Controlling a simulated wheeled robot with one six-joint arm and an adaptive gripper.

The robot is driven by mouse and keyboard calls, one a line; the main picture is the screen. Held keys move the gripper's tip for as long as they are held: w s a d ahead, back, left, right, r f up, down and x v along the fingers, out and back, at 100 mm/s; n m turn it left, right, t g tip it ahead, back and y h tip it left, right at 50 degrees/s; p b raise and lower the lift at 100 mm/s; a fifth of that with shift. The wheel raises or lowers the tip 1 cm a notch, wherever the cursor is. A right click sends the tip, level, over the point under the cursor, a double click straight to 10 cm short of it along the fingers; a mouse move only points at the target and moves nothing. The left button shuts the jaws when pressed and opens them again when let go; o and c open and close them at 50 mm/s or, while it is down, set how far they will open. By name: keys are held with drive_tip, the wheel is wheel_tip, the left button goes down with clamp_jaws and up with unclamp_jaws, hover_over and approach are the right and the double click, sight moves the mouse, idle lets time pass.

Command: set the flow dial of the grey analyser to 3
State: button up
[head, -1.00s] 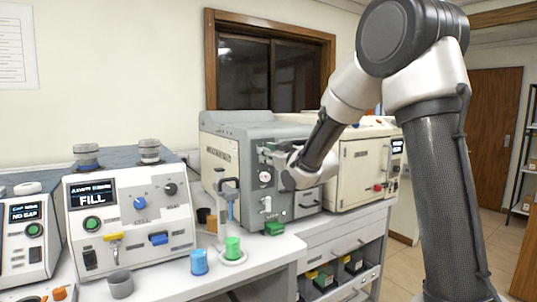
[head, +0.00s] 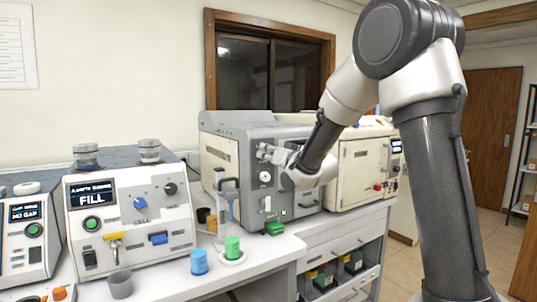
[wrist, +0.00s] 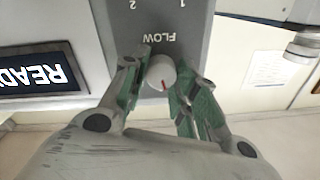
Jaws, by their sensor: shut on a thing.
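The grey analyser (head: 225,130) stands on the bench in the middle of the head view. In the wrist view its dark grey panel (wrist: 200,35) shows upside down, with the word FLOW and the numbers 1 and 2. The flow dial (wrist: 160,72) is a round white knob with a red mark near its lower edge. Which number the mark points to cannot be told. My gripper (wrist: 162,92) has its green-padded fingers on both sides of the dial and is shut on it.
A lit display (wrist: 42,76) reading READ, cut off, is beside the panel. In the head view a white instrument (head: 130,210) showing FILL stands left. Blue (head: 199,262) and green (head: 233,249) cups stand on the bench. A cream cabinet (head: 360,170) is to the right.

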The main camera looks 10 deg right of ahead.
drive_tip(key=m, duration=0.6)
drive_tip(key=shift+m, duration=0.4)
drive_tip(key=m, duration=0.6)
drive_tip(key=shift+f+m, duration=0.15)
drive_tip(key=shift+m, duration=0.15)
drive_tip(key=shift+t+h, duration=0.3)
drive_tip(key=shift+h, duration=0.1)
drive_tip(key=o, duration=1)
drive_tip(key=v, duration=1.2)
drive_tip(key=shift+d, duration=0.1)
